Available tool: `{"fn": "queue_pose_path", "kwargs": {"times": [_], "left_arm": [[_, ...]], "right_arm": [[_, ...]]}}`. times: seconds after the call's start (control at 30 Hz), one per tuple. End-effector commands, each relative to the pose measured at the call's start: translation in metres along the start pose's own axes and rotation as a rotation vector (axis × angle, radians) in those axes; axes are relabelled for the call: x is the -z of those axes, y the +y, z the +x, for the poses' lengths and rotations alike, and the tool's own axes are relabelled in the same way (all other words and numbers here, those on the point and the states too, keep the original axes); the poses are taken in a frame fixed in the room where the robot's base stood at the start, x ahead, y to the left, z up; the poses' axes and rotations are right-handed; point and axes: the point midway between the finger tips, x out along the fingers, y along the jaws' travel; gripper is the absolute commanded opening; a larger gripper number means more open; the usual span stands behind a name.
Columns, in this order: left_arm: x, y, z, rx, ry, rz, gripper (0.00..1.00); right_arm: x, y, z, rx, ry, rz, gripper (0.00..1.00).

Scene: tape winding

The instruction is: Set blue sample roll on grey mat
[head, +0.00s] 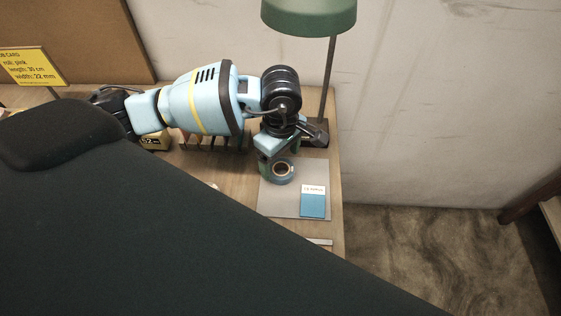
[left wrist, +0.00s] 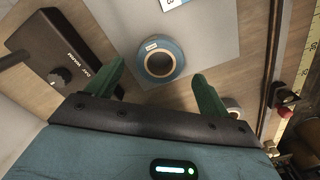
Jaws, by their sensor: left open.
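The blue sample roll (head: 283,171) lies flat on the grey mat (head: 280,207) near its far edge in the head view. It shows as a blue ring with a pale label and brown core in the left wrist view (left wrist: 179,63); the mat (left wrist: 215,40) is under it there. My left gripper (left wrist: 158,84) is open, its two green fingers apart on either side of the roll's near side, and not shut on it. In the head view my left gripper (head: 274,160) is over the mat's far left part. My right gripper is not in view.
A blue-and-white sample card (head: 313,202) lies on the mat's right part. A green lamp (head: 310,14) stands behind on a dark base (head: 316,133). A yellow job card (head: 33,66) stands at the left. The table's right edge is close to the mat.

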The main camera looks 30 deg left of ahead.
Motion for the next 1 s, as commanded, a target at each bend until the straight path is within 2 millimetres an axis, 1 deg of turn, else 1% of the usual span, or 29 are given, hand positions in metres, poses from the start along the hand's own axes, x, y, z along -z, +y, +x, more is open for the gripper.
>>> {"fn": "queue_pose_path", "kwargs": {"times": [0.03, 0.2, 0.3, 0.43, 0.53, 0.63, 1.0], "left_arm": [[0.000, 0.002, -0.012, -0.005, -0.001, 0.000, 0.80], [0.000, 0.001, -0.047, -0.005, -0.001, 0.000, 0.80], [0.000, 0.001, -0.065, -0.004, 0.000, 0.001, 0.80], [0.001, 0.001, -0.082, -0.003, 0.000, -0.001, 0.80], [0.000, 0.001, -0.090, -0.002, -0.001, 0.000, 0.80], [0.000, 0.000, -0.094, -0.001, 0.000, 0.000, 0.80], [0.000, 0.000, -0.095, -0.001, -0.001, 0.000, 0.80]], "right_arm": [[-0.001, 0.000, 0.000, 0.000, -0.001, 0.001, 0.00], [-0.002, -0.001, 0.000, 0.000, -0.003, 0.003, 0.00], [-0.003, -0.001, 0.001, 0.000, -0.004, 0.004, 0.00], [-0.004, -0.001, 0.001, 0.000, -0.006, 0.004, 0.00], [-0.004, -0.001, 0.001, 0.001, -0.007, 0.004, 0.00], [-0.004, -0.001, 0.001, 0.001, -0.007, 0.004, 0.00], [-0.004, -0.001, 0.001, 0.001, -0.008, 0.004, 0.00]]}}
